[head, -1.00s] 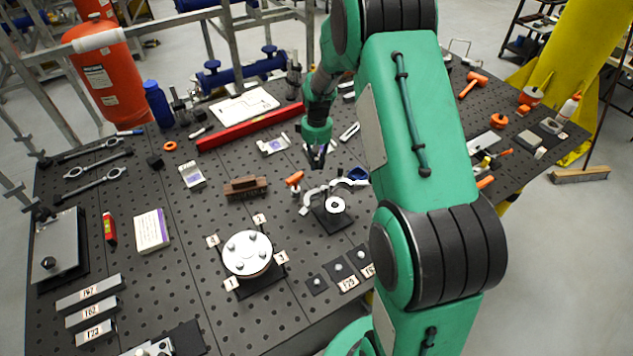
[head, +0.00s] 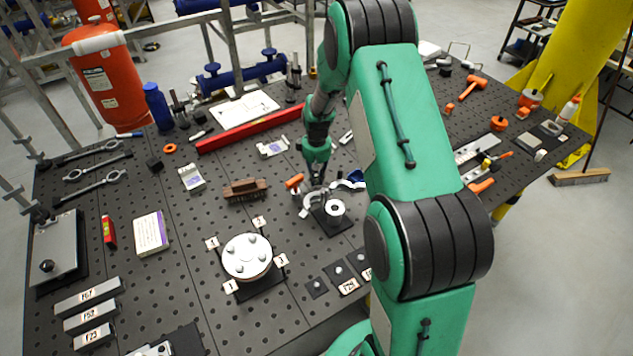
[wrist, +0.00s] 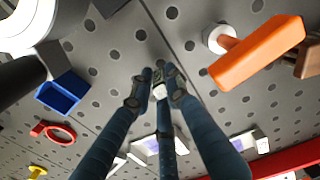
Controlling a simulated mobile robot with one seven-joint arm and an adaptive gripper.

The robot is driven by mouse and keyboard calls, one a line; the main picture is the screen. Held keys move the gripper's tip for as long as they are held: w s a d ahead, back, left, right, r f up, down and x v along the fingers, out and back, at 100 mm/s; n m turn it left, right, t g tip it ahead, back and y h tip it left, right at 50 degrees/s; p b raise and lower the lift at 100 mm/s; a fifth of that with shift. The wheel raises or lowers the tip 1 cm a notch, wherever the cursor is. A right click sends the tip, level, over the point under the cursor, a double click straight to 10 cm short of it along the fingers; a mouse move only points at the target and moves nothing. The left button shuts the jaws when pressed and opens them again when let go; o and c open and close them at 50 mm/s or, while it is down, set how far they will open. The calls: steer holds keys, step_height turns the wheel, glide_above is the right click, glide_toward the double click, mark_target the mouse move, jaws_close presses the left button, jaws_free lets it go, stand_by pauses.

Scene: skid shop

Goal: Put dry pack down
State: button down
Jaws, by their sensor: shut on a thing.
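My gripper (head: 317,182) is low over the middle of the perforated table, just behind the silver clamp halves. In the wrist view the fingers of my gripper (wrist: 156,88) come together on a small whitish thing (wrist: 159,91), which I take to be the dry pack. Most of it is hidden by the fingers, and I cannot tell whether it touches the table (wrist: 110,60). In the head view the pack is too small to make out.
An orange-handled tool (wrist: 258,55) lies close to the gripper; a small blue tray (wrist: 62,93) is on its other side. The clamp halves (head: 311,203) and a ring-shaped part (head: 335,208) stand in front. A wooden brush (head: 245,189) is to the left. Bare table lies between.

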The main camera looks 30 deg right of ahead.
mark_target(317, 175)
steer(key=shift+f, duration=0.9)
steer(key=shift+f, duration=0.1)
steer(key=c, duration=1.7)
jaws_free()
steer(key=shift+o, duration=0.2)
step_height(317, 175, up, 12)
steer(key=shift+r, duration=0.15)
